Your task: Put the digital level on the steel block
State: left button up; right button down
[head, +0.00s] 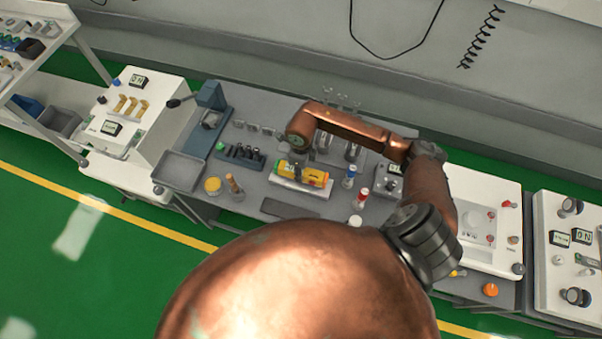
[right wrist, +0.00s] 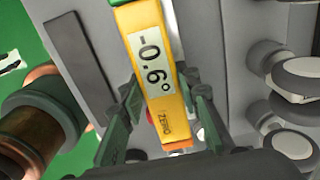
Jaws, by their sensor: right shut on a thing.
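The digital level (head: 316,179) is a yellow bar with green and orange parts, seen in the middle of the grey bench. In the right wrist view the level (right wrist: 165,90) shows "-0.6°" and a ZERO button. My right gripper (right wrist: 155,120) is shut on it, with dark green fingers on both sides. In the head view the gripper is mostly hidden under my copper arm. A pale slab, which looks like the steel block (head: 287,186), lies directly beneath the level. I cannot tell whether they touch. My left gripper is not in view.
A dark flat plate (head: 290,208) lies in front of the pale slab. A yellow-topped jar (head: 212,185), a wooden-handled item (head: 233,186) and a small dark rack (head: 240,155) stand left. Red (head: 360,197) and blue (head: 349,175) topped items stand close on the right.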

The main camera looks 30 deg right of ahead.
jog(key=shift+a+f, duration=0.1)
jog(key=shift+f, duration=0.9)
jog(key=c, duration=1.5)
grip_release()
jog(key=shift+f, duration=0.15)
jog(key=shift+o, duration=0.2)
notch_tip(320, 180, up, 12)
jog(key=shift+r, duration=0.2)
